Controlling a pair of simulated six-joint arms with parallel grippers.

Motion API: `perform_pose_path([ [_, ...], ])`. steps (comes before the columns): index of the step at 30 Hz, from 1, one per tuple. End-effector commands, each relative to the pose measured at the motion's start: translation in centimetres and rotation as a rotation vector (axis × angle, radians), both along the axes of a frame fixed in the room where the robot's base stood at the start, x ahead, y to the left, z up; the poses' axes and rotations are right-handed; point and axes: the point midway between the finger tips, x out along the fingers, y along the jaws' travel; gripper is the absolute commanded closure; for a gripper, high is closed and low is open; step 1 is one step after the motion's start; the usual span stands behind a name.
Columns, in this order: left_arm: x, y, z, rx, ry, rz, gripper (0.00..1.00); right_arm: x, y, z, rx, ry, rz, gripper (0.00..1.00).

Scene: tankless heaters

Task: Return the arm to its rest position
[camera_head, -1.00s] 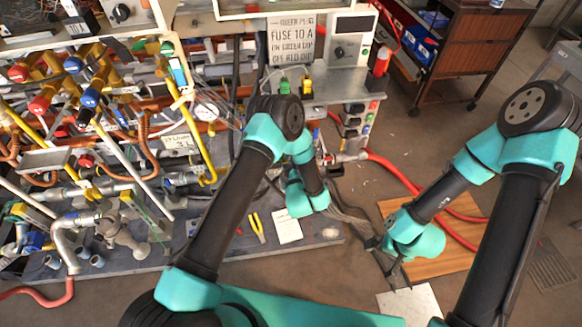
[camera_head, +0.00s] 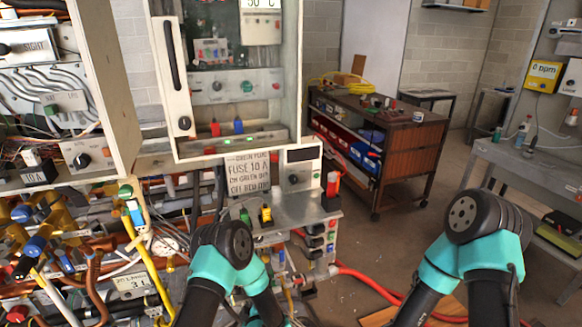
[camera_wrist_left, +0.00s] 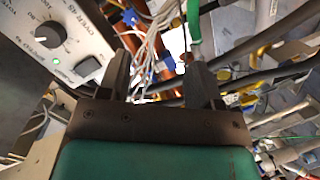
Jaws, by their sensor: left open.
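My left arm (camera_head: 222,262), teal and black, rises from the bottom of the head view, left of the middle, bent at the elbow. Its gripper is not visible there. In the left wrist view my left gripper (camera_wrist_left: 158,80) has its two dark fingers apart, with no object clearly held between them. White wires and a green cable show behind the fingers. My right arm (camera_head: 476,235) rises at the lower right of the head view. Its gripper is below the picture edge.
The heater rig with pipes and valves (camera_head: 60,250) fills the left. An open panel box (camera_head: 225,85) stands behind my left arm. A brown cabinet (camera_head: 400,160) stands at the back, and a grey bench (camera_head: 540,170) at the right. Red hoses cross the floor.

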Motion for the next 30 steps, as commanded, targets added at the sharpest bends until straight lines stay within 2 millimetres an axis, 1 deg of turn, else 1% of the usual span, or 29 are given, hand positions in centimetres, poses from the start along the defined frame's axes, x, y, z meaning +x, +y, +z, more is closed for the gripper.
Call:
perform_pose_path([
  [1, -0.4, 0.9, -0.3, 0.012, 0.073, -0.033, 0.41, 0.0, 0.0, 0.0, 0.0, 0.0, 0.0, 0.03],
  [5, -2.4, 2.6, -1.6, 0.055, 0.286, -0.159, 0.41, 0.0, 0.0, 0.0, 0.0, 0.0, 0.0, 0.03],
  [8, -4.7, 3.6, -2.3, 0.086, 0.44, -0.273, 0.41, 0.0, 0.0, 0.0, 0.0, 0.0, 0.0, 0.03],
  [11, -7.5, 4.6, -2.8, 0.113, 0.586, -0.398, 0.41, 0.0, 0.0, 0.0, 0.0, 0.0, 0.0, 0.03],
  [14, -10.9, 5.5, -2.9, 0.137, 0.723, -0.536, 0.41, 0.0, 0.0, 0.0, 0.0, 0.0, 0.0, 0.03],
  [15, -12.4, 5.9, -2.9, 0.146, 0.774, -0.596, 0.41, 0.0, 0.0, 0.0, 0.0, 0.0, 0.0, 0.03],
  [17, -14.8, 6.4, -2.7, 0.156, 0.848, -0.686, 0.41, 0.0, 0.0, 0.0, 0.0, 0.0, 0.0, 0.03],
  [18, -16.4, 6.7, -2.4, 0.163, 0.894, -0.748, 0.41, 0.0, 0.0, 0.0, 0.0, 0.0, 0.0, 0.03],
  [20, -18.8, 7.2, -2.0, 0.171, 0.956, -0.841, 0.41, 0.0, 0.0, 0.0, 0.0, 0.0, 0.0, 0.03],
  [21, -20.4, 7.4, -1.7, 0.173, 0.994, -0.898, 0.41, 0.0, 0.0, 0.0, 0.0, 0.0, 0.0, 0.03],
  [24, -23.4, 7.9, -1.0, 0.179, 1.059, -1.015, 0.41, 0.0, 0.0, 0.0, 0.0, 0.0, 0.0, 0.03],
  [27, -25.1, 8.2, -0.5, 0.181, 1.093, -1.083, 0.41, 0.0, 0.0, 0.0, 0.0, 0.0, 0.0, 0.03],
  [30, -25.6, 8.2, -0.4, 0.183, 1.103, -1.106, 0.41, 0.0, 0.0, 0.0, 0.0, 0.0, 0.0, 0.03],
])
